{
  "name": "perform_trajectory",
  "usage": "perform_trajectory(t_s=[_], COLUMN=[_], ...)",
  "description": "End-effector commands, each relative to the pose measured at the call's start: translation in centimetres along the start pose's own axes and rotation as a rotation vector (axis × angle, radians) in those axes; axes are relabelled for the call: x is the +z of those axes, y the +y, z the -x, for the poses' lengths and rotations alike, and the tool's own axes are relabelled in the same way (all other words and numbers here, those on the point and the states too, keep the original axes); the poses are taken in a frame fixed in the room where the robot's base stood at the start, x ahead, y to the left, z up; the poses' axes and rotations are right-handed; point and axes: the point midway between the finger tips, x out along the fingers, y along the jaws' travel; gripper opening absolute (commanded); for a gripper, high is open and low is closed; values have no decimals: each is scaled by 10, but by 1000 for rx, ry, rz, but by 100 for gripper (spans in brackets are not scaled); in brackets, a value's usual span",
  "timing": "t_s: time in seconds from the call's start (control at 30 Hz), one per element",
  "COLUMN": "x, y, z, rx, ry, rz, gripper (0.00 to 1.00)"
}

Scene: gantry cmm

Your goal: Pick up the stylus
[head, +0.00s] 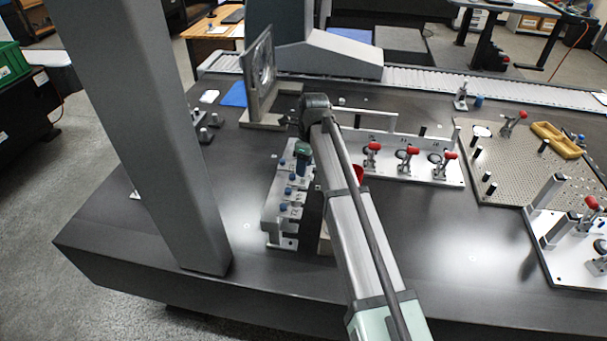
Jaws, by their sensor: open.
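A light grey metal rack (270,217) stands on the dark table left of my arm. It holds several small parts with blue tops (283,208), which look like styli. I cannot tell which one is the stylus of the task. My gripper (302,168) hangs from the dark wrist at the end of my arm, over the rear part of the rack. It is open. Its fingertips are very small here, and I cannot tell whether they touch anything. My arm hides the area right of the rack.
A thick grey column (150,130) rises at the left. An upright framed plate (258,75) stands behind the rack. Right are a fixture with red-tipped clamps (425,168), a perforated plate (510,185) with a yellow tray (556,140), and another clamp fixture (570,262).

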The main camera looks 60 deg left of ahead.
Motion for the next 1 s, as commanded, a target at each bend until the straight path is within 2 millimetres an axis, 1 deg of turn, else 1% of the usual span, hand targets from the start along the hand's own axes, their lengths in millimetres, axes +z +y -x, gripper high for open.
perform_trajectory(t_s=[0.03, 0.13, 0.37, 0.8, 0.83, 1.0], x=[0, 0, 0, 0, 0, 0], y=[0, 0, 0, 0, 0, 0], z=[-8, -16, -18, -17, -17, -17], rx=[1, -1, -1, -1, -1, -1], ry=[1, -1, -2, -2, -2, -2], rz=[0, 0, 0, 0, 0, 0], gripper=[44, 44, 44, 3, 1, 1])
